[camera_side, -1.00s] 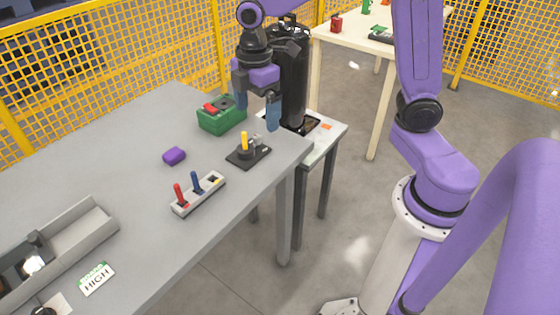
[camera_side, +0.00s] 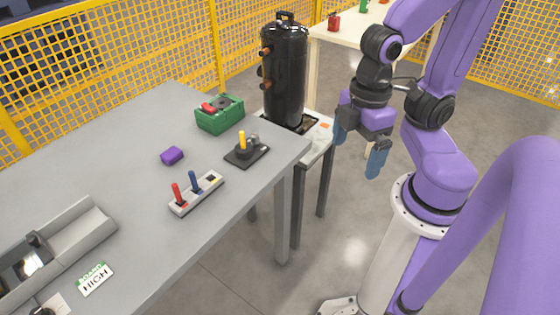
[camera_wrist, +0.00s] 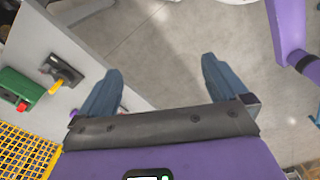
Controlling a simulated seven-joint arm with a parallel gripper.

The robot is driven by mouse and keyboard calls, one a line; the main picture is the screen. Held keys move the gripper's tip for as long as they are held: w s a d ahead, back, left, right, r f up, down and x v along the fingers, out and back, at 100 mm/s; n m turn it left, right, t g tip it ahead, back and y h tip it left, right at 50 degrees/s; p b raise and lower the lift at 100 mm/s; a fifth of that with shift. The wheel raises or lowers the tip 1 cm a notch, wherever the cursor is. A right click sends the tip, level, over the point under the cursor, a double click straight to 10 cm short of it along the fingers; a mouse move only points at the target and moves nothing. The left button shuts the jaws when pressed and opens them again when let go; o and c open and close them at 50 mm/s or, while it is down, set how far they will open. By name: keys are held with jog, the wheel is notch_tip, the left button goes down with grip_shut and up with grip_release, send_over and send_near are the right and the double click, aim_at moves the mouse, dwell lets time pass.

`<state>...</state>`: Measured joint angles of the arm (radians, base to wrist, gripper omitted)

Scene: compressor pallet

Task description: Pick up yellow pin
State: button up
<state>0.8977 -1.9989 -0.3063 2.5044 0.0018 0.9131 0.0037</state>
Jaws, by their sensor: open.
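The yellow pin (camera_side: 242,140) stands upright in a small black base (camera_side: 247,154) near the right edge of the grey table. In the wrist view the yellow pin (camera_wrist: 55,88) shows at the left, beside the dark base (camera_wrist: 65,70). My gripper (camera_side: 357,152) is open and empty. It hangs past the table's right edge, well to the right of the pin. In the wrist view my gripper's two blue fingers (camera_wrist: 156,85) are spread wide over the floor, with nothing between them.
A green box (camera_side: 220,116) sits behind the pin. A holder (camera_side: 197,194) with a red pin and a blue pin lies in front, and a purple block (camera_side: 172,156) lies left. A black tank (camera_side: 285,75) stands on a side stand. Yellow mesh fencing (camera_side: 110,60) closes the back.

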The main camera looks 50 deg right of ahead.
jog(key=c, duration=1.3)
jog(key=shift+c, duration=0.2)
jog(key=n+t+h, duration=0.9)
jog(key=n+t, duration=0.1)
jog(key=n, duration=0.6)
send_near(243, 140)
jog(key=x, duration=0.7)
jog(key=shift+s+d+r, duration=0.1)
jog(key=shift+d+r, duration=0.05)
jog(key=shift+d, duration=0.1)
jog(key=shift+a+x, duration=0.2)
jog(key=shift+x, duration=2.5)
